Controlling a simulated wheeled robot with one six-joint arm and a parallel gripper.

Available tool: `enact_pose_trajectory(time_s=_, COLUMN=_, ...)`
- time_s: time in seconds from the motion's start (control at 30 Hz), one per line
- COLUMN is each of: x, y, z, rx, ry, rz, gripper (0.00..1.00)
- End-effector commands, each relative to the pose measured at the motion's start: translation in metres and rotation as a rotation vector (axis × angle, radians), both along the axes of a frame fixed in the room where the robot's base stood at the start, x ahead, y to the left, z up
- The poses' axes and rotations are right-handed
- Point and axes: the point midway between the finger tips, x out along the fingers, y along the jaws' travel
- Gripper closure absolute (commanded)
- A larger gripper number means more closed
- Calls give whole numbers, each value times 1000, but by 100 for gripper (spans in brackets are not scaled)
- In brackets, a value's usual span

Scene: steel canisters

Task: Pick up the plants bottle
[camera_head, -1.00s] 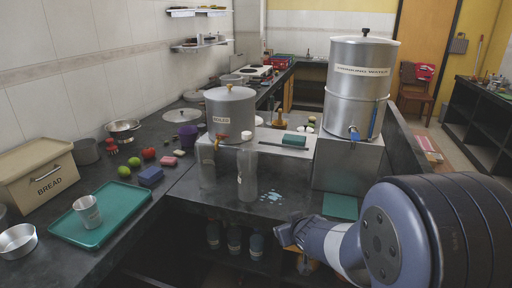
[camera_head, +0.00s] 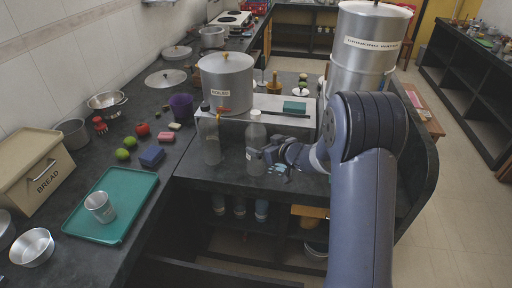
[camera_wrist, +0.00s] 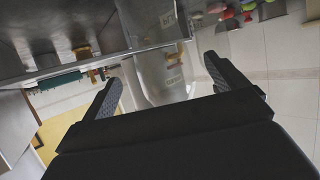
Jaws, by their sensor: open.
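A clear bottle with a white cap (camera_head: 255,133) stands upright on the dark counter in front of the steel stand. My gripper (camera_head: 262,155) is at its right side, at mid-height. In the wrist view the clear bottle (camera_wrist: 158,82) lies between my two spread fingers (camera_wrist: 163,73), and the picture is turned over. A small label shows on it, too blurred to read for sure. I cannot tell whether a finger touches it. A second clear bottle with a dark cap (camera_head: 211,138) stands to its left.
The steel stand (camera_head: 235,130) with the boiled-water pot (camera_head: 226,85) is close behind the bottles. The drinking-water canister (camera_head: 362,55) stands behind right. A green tray (camera_head: 130,190) with a metal cup is on the left counter. Open shelves lie below the counter.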

Motion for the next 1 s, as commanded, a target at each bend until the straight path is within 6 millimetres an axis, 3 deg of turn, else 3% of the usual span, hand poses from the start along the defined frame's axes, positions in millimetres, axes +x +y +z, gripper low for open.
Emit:
enact_pose_trajectory(time_s=0.5, x=40, y=30, z=-16, rx=-2, ry=1, rz=0, gripper=7)
enact_pose_trajectory(time_s=0.83, x=44, y=33, z=-19, rx=-2, ry=0, rz=-1, gripper=7)
enact_pose_trajectory(time_s=1.0, x=44, y=33, z=-19, rx=-2, ry=0, rz=-1, gripper=21)
